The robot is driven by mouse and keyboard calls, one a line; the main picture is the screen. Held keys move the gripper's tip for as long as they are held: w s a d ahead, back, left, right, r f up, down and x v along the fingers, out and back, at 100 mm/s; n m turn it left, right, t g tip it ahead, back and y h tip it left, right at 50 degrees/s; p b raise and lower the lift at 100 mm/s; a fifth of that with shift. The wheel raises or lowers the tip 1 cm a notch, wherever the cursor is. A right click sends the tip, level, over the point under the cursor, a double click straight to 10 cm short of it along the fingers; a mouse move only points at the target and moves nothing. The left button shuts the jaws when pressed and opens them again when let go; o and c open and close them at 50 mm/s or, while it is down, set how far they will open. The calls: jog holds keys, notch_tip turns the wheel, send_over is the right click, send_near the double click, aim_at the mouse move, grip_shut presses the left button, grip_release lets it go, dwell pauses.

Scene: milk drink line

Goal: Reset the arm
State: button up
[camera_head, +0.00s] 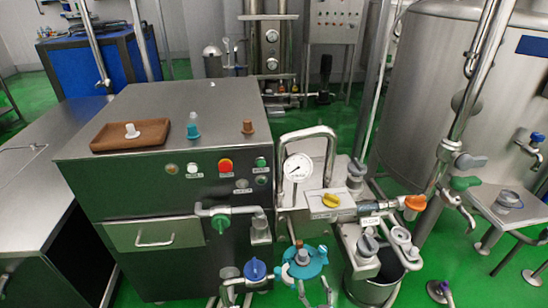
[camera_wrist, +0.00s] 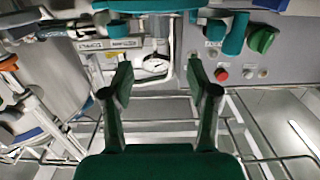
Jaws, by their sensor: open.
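My gripper (camera_wrist: 158,80) shows in the wrist view with its two dark fingers spread wide apart. Nothing is between the fingers. Beyond them, in the wrist view, are a white pressure gauge (camera_wrist: 155,64) and a grey panel with a red button (camera_wrist: 222,74). In the head view I cannot make out my gripper for certain. The gauge (camera_head: 297,168) there stands on a pipe right of the steel cabinet (camera_head: 105,211), and the red button (camera_head: 225,165) is on the cabinet's front.
A brown tray (camera_head: 103,140) holding a white piece (camera_head: 131,131), a teal-and-white piece (camera_head: 193,127) and a brown piece (camera_head: 248,127) rest on the cabinet top. Pipes, a blue handwheel (camera_head: 256,270) and a teal wheel-like part (camera_head: 304,270) crowd the front. A large tank (camera_head: 450,90) stands right.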

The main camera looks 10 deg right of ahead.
jog(key=s+r+g, duration=0.1)
jog(key=s, duration=2.4)
jog(key=s+r+g, duration=0.1)
jog(key=s+r, duration=1.1)
jog(key=s, duration=0.4)
jog(key=shift+d+r+g, duration=0.25)
jog(key=shift+r+g, duration=0.05)
jog(key=shift+r, duration=0.05)
